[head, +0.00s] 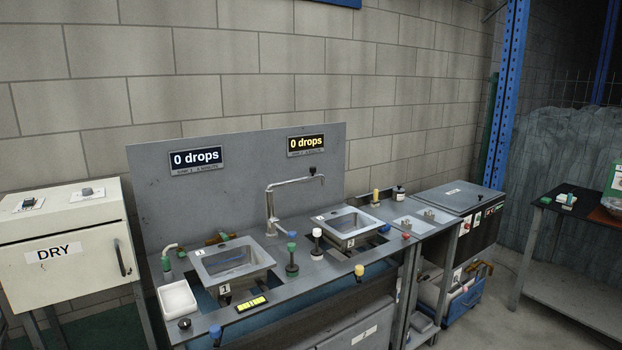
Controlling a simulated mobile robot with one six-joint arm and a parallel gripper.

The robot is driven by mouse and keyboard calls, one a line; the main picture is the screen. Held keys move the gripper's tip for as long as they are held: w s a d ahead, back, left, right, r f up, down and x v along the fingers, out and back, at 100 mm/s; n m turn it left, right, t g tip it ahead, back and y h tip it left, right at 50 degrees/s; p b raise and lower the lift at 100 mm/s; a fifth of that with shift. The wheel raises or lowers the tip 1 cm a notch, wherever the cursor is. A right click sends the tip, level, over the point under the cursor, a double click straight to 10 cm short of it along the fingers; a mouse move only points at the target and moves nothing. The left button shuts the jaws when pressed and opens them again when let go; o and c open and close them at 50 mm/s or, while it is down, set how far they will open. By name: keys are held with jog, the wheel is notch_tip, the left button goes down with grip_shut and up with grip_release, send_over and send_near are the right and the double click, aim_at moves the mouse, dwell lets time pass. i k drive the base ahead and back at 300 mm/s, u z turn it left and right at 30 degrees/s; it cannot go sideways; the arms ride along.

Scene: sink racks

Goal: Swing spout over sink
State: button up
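A grey metal spout (271,208) stands on the counter between two sinks, near the back panel. Its horizontal pipe points right in the picture, with a dark knob (313,171) at its end. The left sink (207,269), tagged 1, is a square metal basin left of the spout's base. The right sink (332,219), tagged 2, is a similar basin to the right. The pipe's end shows above the back left edge of sink 2; I cannot tell whether it is over that basin. My gripper is not in view.
A white tray (177,300) sits at the left. A DRY cabinet (75,270) flanks the counter. Two signs (196,159) read 0 drops.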

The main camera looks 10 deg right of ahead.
aim_at(312, 169)
jog(key=u, duration=0.1)
jog(key=i, duration=0.95)
jog(key=u, duration=4.7)
jog(key=i, duration=0.15)
jog(key=z, duration=3.05)
